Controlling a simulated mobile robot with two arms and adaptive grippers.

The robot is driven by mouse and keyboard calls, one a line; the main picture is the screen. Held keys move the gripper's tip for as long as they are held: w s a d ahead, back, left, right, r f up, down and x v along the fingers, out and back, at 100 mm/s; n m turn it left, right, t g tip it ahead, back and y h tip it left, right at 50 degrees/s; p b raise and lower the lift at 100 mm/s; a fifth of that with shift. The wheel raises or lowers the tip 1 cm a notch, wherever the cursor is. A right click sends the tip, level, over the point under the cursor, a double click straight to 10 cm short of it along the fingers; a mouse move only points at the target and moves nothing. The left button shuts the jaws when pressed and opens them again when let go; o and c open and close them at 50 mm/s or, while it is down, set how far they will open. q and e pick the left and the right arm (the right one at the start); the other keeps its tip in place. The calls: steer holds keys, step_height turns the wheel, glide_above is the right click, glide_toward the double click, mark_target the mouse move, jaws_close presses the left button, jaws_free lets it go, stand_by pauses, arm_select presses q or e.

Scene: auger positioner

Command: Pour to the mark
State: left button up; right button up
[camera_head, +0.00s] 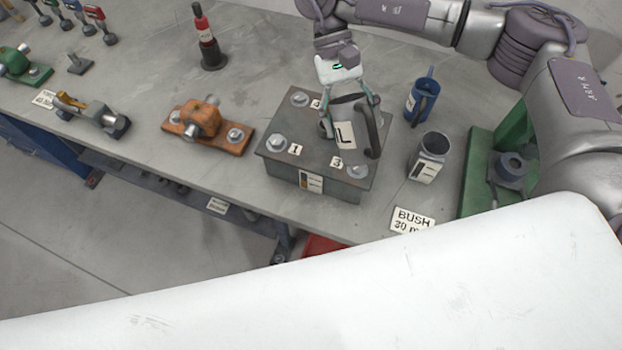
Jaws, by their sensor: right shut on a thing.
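My right gripper (349,112) reaches down over the grey box (276,172). Its fingers are closed around a dark grey object labelled L (345,135), with a curved dark handle (372,132) beside it. I cannot tell whether this object touches the box top. The box has bolts at its corners, number tags and a gauge label (311,182) on its front. A grey metal cup (433,148) with a marked label stands upright to the right. A blue can (420,98) with a handle and thin spout stands behind the cup. My left gripper is out of view.
A green fixture (484,165) stands at the right, near a BUSH label (411,220). The bench (270,65) is bare behind the box. A white surface covers the foreground.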

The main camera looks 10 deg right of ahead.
steer(key=shift+r+g+p, duration=0.3)
steer(key=shift+p, duration=0.35)
stand_by(0.4)
steer(key=shift+w+r+g+p, duration=0.2)
steer(key=shift+g+p, duration=0.1)
steer(key=shift+p, duration=0.35)
stand_by(0.4)
steer(key=shift+r+g+p, duration=0.25)
steer(key=shift+g+p, duration=0.05)
steer(key=shift+p, duration=0.4)
stand_by(0.4)
steer(key=f+t+b, duration=0.1)
steer(key=b, duration=0.1)
steer(key=f+t+b, duration=0.1)
steer(key=shift+s+f+t+b, duration=0.25)
steer(key=shift+f+t+b, duration=0.05)
steer(key=shift+b, duration=0.1)
steer(key=shift+r, duration=0.1)
